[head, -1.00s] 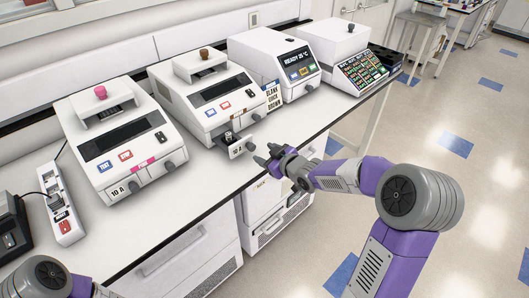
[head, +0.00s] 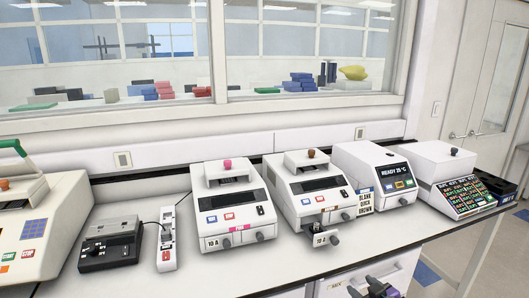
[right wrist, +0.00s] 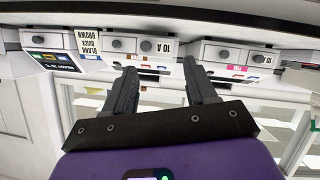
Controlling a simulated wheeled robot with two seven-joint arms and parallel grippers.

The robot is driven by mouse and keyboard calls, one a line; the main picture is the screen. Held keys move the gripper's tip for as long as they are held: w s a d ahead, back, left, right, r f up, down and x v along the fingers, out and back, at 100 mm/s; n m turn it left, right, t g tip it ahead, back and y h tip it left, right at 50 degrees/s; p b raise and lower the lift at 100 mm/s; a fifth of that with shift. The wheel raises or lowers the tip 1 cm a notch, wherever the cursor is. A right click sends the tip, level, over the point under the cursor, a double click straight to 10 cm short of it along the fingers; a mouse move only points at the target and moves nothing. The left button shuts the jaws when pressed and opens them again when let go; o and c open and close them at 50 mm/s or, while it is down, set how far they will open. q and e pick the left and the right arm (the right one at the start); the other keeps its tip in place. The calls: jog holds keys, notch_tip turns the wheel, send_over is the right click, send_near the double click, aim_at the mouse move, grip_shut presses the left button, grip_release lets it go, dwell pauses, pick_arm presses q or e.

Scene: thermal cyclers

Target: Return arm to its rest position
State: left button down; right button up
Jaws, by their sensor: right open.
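My right gripper (head: 370,289) shows at the bottom edge of the head view, in front of the bench and below its top. In the right wrist view my right gripper (right wrist: 160,68) is open, its two dark fingers apart with nothing between them. The rest of my right arm is cut off below the head view. My left arm and gripper are not in view. A white thermal cycler with a brown knob (head: 309,188) has a small front drawer marked 10 A (head: 321,239) pulled out. The cycler with a pink knob (head: 231,202) stands left of it.
A cycler reading READY (head: 372,178) and a white device with a dark key panel (head: 445,177) stand to the right. A power strip (head: 166,238), a black device (head: 110,243) and a cycler with a green handle (head: 38,222) stand left. The bench front strip (head: 245,272) is bare.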

jog(key=s+a+f+m+g+y, duration=0.15)
jog(key=s+a+f+g, duration=0.35)
jog(key=f, duration=0.6)
jog(key=s+a+f+m+g, duration=0.1)
jog(key=s+a+f+m, duration=0.25)
jog(key=a+f, duration=0.45)
jog(key=s+a+f+m+g, duration=0.1)
jog(key=s+a+f+g, duration=0.1)
jog(key=s+f, duration=0.5)
jog(key=s+a+f+m+g, duration=0.2)
jog(key=s+f+g, duration=0.3)
jog(key=s, duration=0.8)
jog(key=x, duration=0.3)
jog(key=shift+s, duration=0.3)
